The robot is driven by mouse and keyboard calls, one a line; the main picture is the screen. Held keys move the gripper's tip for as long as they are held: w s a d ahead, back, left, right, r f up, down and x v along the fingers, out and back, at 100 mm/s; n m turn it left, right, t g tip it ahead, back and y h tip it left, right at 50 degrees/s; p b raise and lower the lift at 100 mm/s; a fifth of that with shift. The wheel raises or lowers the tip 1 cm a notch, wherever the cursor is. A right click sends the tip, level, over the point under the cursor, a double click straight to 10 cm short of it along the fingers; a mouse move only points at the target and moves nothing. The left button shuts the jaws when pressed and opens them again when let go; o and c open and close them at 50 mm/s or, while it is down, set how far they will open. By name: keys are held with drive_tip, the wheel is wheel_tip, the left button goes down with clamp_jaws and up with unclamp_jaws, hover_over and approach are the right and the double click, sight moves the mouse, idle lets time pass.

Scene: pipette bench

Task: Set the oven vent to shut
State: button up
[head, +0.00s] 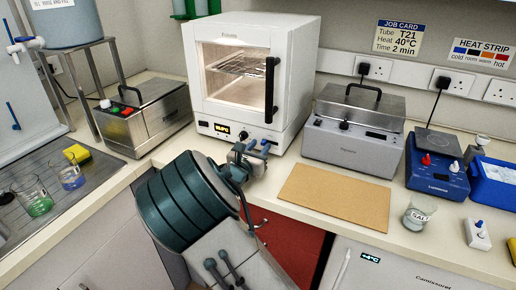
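The white oven (297,88) stands at the back of the bench, with its glass door (236,75) closed and its inside lit. A black handle (271,88) runs down the door's right side. The lower front panel has a small lit display (222,128) and a dark knob (243,135). I cannot make out which part is the vent or how it is set. My gripper (258,146) is just in front of the panel's right part, below the door. Its bluish fingertips look apart, with nothing seen between them. My arm and gripper hide some of the bench and panel edge there.
A metal bath (150,115) stands left of the oven, and a grey lidded unit (350,145) stands to its right. A tan board (335,196) lies in front of that unit. A beaker (419,212) and a blue stirrer (437,165) are farther right.

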drive_tip(key=v, duration=1.4)
